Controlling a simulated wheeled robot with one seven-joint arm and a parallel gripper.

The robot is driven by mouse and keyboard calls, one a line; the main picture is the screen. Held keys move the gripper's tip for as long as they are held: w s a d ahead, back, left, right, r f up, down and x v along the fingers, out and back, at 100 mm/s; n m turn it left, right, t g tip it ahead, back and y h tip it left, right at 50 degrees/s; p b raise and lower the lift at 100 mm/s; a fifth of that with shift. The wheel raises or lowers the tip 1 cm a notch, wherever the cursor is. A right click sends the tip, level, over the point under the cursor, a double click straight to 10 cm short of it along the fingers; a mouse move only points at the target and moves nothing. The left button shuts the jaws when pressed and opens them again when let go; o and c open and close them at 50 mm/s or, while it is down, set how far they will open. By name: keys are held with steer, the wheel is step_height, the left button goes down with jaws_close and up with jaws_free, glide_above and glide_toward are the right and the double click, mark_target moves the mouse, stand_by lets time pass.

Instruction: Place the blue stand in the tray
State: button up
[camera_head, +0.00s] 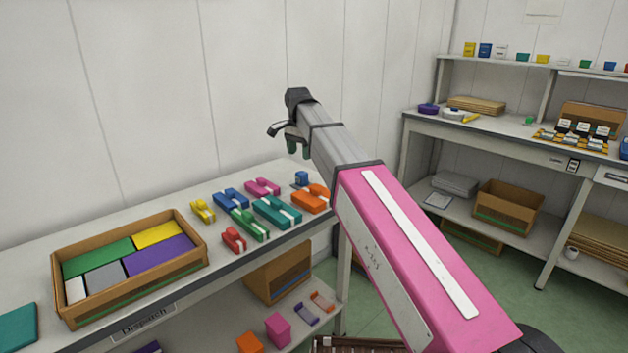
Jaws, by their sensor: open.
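A blue item (230,198) with a white band lies on the near bench among similar coloured pieces; it is the likeliest blue stand, though its shape is too small to be sure. A small blue object (302,178) sits on a dark base near the wall, below my gripper. A brown open-topped tray (192,262) stands at the left of the bench, filled with green, yellow, purple, grey and white blocks. My gripper (283,138) is open and raised above the back of the bench, apart from everything on it. Its fingers are partly hidden.
Green (249,224), red (233,240), yellow (203,211), pink (262,187), teal (277,211) and orange (312,199) pieces crowd around the blue item. The wall is close behind. A second bench (480,130) with shelves stands right. Bare bench separates tray and pieces.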

mark_target(302, 173)
steer(key=shift+f, duration=0.15)
steer(key=f, duration=1)
steer(key=shift+w+d+f, duration=0.1)
steer(key=shift+d+f, duration=0.05)
steer(key=shift+d, duration=0.1)
steer(key=c, duration=1.1)
